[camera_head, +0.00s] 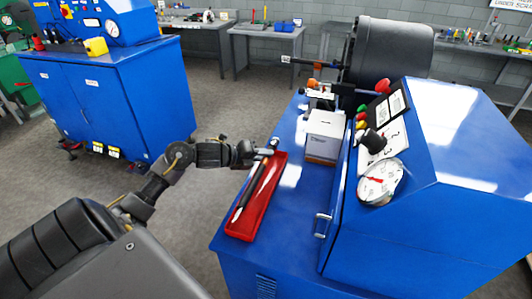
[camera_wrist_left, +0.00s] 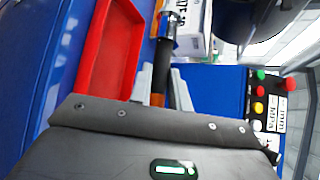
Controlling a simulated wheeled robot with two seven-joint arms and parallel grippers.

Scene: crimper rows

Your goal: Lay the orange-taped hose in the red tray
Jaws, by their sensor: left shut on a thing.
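The red tray (camera_head: 262,208) lies on the blue bench top. It also shows at the upper left of the left wrist view (camera_wrist_left: 112,45), and the part seen there is empty. My left gripper (camera_head: 266,152) is at the tray's far end. In the left wrist view (camera_wrist_left: 162,88) its fingers are shut on the black hose (camera_wrist_left: 163,58), which has an orange tape band (camera_wrist_left: 157,100) between the fingers and a metal end fitting. In the head view a dark length of hose (camera_head: 240,207) appears over the tray; whether it touches the tray I cannot tell. My right gripper is out of view.
A white and brown box (camera_head: 324,135) stands right of the tray. The blue crimper housing (camera_head: 420,220), with a gauge (camera_head: 380,182) and coloured buttons, rises on the right. A blue cabinet (camera_head: 105,100) stands across the open floor at left.

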